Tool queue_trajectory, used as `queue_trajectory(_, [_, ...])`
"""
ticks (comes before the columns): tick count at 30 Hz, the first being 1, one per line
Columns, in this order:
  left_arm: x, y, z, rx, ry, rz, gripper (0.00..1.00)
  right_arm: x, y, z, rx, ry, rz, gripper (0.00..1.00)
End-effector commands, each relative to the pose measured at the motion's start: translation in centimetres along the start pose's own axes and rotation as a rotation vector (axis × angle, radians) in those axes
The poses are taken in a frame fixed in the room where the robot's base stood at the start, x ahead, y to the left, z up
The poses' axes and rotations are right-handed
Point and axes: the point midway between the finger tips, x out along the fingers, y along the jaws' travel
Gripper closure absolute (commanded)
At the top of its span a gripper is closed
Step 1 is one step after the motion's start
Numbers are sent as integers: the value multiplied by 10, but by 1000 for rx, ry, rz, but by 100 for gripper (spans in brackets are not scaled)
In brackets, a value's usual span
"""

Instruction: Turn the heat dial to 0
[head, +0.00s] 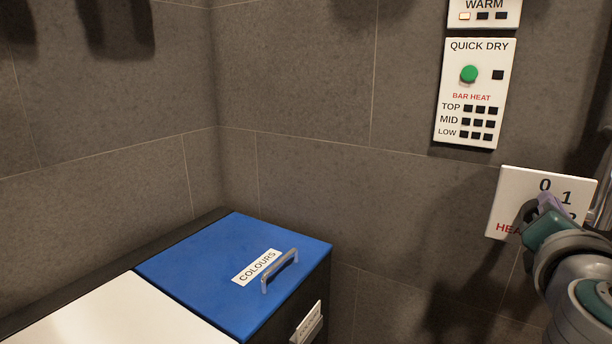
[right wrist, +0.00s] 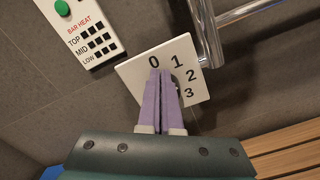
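The heat dial's white plate (head: 516,186) is on the wall at the right, with 0, 1 and 2 and part of a red heading showing. In the right wrist view the plate (right wrist: 133,75) shows 0, 1, 2 and 3. My right gripper (head: 545,203) is in front of the plate. Its two lavender fingers (right wrist: 160,73) are close together, with their tips just below the 0. They cover the middle of the plate, so the knob and its setting are hidden. I cannot see anything between the fingers. My left gripper is not in view.
A QUICK DRY panel (head: 487,58) with a green button is above and left of the plate. A metal rail (right wrist: 208,38) runs close to the plate's right side. A blue COLOURS lid (head: 205,255) with a handle is lower left. The wall between is clear.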

Motion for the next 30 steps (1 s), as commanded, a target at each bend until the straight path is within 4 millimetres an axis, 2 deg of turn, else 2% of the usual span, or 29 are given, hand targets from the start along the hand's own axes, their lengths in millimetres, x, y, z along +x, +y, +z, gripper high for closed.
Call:
queue_trajectory(11, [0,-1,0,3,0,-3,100,-1,0,-4,2,10,1,100])
queue_trajectory(21, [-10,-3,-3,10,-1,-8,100,-2,4,5,0,8,0,100])
queue_trajectory(30, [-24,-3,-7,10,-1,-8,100,-38,4,7,0,8,-1,100])
